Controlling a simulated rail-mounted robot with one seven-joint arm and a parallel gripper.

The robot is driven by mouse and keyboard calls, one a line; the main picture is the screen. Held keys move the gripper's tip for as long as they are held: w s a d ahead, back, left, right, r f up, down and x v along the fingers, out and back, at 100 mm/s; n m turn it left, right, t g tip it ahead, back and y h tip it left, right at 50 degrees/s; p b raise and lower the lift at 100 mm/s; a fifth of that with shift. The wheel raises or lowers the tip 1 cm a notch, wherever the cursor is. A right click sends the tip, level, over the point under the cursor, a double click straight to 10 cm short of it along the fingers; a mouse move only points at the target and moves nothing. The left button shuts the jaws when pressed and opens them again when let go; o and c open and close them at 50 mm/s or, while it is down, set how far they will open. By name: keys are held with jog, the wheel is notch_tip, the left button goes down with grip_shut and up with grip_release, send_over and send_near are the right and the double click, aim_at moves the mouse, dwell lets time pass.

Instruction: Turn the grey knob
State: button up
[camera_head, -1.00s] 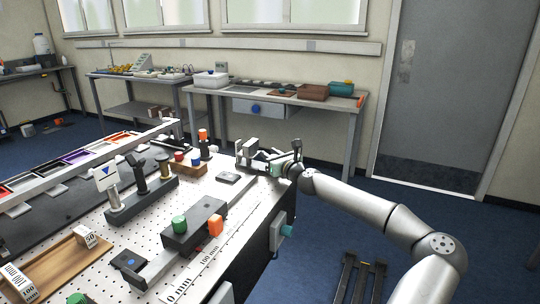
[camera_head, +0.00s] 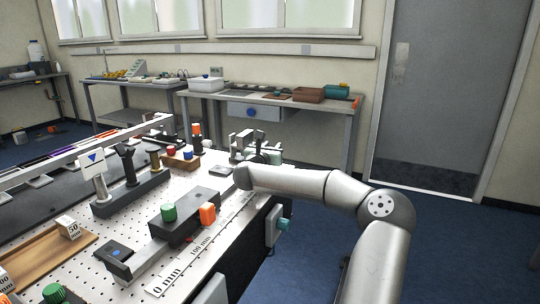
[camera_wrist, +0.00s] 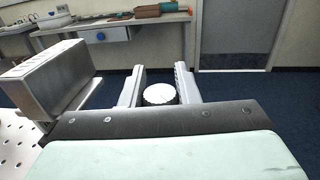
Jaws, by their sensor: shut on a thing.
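The grey knob (camera_wrist: 160,94) shows in the wrist view as a round piece with a pale top and a dark side. My gripper (camera_wrist: 160,82) has one finger on each side of it and is shut on it. The fingertips reach a little beyond the knob. In the head view my gripper (camera_head: 268,152) is at the far right corner of the pegboard table, mostly hidden behind my arm. The knob cannot be made out there.
A grey metal block (camera_wrist: 42,74) stands left of my gripper. On the pegboard table (camera_head: 190,270), a dark block with a green knob (camera_head: 169,212) and an orange piece (camera_head: 207,214) sits nearer. A bench with a blue-knobbed drawer (camera_head: 249,112) stands behind.

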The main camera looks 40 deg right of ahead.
jog(key=shift+s+r+m+g+h+b, duration=0.1)
jog(key=shift+m+g+h+b, duration=0.65)
jog(key=shift+m+g, duration=0.4)
jog(key=shift+d+g, duration=0.1)
jog(key=shift+g, duration=0.25)
jog(key=shift+r, duration=0.15)
jog(key=o, duration=0.9)
jog(key=shift+c, duration=0.2)
jog(key=shift+o, duration=0.5)
